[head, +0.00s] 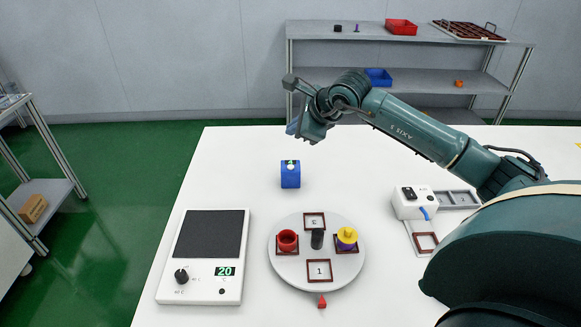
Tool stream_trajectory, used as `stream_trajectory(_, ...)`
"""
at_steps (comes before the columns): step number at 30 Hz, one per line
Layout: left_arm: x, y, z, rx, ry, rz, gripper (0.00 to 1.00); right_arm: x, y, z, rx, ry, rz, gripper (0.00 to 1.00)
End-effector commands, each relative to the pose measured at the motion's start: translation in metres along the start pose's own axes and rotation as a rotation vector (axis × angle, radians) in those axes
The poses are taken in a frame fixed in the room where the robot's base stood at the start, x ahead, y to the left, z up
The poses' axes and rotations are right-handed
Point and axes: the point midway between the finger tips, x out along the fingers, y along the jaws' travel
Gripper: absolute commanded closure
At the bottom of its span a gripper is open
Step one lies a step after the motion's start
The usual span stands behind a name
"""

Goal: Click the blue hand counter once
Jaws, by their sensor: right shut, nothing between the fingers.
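The blue hand counter (290,177) stands upright on the white table, left of the middle, behind the round turntable. A small light and green detail shows on its top. My right arm reaches in from the right, and my right gripper (296,128) hangs above and just behind the counter in the picture, apart from it. Its fingers point down and left and look closed, with nothing held. My left gripper is not in view.
A round grey turntable (289,267) holds a red cup (287,240) and a yellow-and-purple piece (346,238). A hotplate (205,290) reading 20 stands at left. A white device (411,203) stands at right. Shelves (420,38) stand behind. Table around the counter is clear.

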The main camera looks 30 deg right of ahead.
Motion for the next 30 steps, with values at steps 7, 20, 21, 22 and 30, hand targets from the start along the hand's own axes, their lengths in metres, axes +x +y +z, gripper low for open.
stream_trajectory(7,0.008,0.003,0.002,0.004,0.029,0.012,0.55,0.023,0.018,-0.017,0.001,0.001,0.003,1.0)
stream_trajectory(20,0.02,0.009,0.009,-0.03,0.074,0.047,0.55,0.056,0.041,-0.041,0.0,-0.001,0.0,1.0)
stream_trajectory(21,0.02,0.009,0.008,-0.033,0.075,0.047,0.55,0.057,0.041,-0.041,0.0,-0.001,0.0,1.0)
stream_trajectory(22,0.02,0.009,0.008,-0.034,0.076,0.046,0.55,0.056,0.041,-0.041,0.0,-0.001,0.0,1.0)
stream_trajectory(30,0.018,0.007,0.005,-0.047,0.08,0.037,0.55,0.056,0.04,-0.04,0.0,-0.001,0.0,1.0)
